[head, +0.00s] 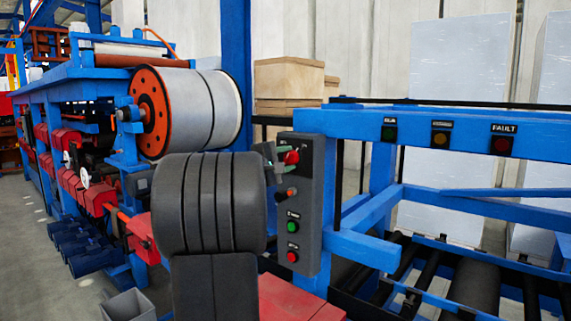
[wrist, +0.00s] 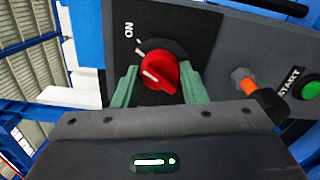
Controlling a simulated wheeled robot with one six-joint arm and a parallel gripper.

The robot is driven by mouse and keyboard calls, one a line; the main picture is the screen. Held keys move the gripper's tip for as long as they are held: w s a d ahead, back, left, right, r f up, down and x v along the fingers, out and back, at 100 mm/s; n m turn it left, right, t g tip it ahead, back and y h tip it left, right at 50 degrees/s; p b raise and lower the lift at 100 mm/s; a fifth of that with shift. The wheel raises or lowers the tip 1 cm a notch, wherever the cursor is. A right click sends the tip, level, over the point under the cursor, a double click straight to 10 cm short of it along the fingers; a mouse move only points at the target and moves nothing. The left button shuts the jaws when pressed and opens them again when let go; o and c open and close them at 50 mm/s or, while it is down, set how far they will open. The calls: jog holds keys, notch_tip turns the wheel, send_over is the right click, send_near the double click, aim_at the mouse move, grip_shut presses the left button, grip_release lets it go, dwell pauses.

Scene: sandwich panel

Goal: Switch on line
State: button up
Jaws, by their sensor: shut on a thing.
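A red rotary switch (head: 291,157) sits near the top of the grey control panel (head: 312,205); it also shows in the wrist view (wrist: 160,72) on a black plate with an "ON" label. My gripper (wrist: 159,84) has its green fingers on either side of the red knob and is shut on it. In the head view my gripper (head: 276,155) reaches the panel top from the left, behind my dark arm. Below the switch are an orange-tipped black knob (head: 291,192), a green button (head: 293,227) labelled START in the wrist view, and a red button (head: 292,257).
On the blue beam at right are a green RUN lamp (head: 388,134), an amber lamp (head: 440,138) and a red FAULT lamp (head: 502,144), all looking dark. A large roll (head: 190,110) and blue machine frame stand at left. Black rollers (head: 475,285) lie at lower right.

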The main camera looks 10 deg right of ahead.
jog(key=shift+f+m+b, duration=0.3)
jog(key=shift+m+b, duration=0.6)
jog(key=shift+b, duration=1.25)
jog(key=shift+r+m+b, duration=0.15)
jog(key=shift+m+b, duration=0.25)
jog(key=shift+b, duration=0.4)
jog(key=shift+r, duration=0.1)
jog(key=o, duration=1)
jog(key=shift+c, duration=0.2)
jog(key=shift+s+a, duration=0.1)
jog(key=b+v, duration=0.2)
jog(key=v, duration=1.1)
jog(key=shift+s+a, duration=0.2)
jog(key=shift+w, duration=0.1)
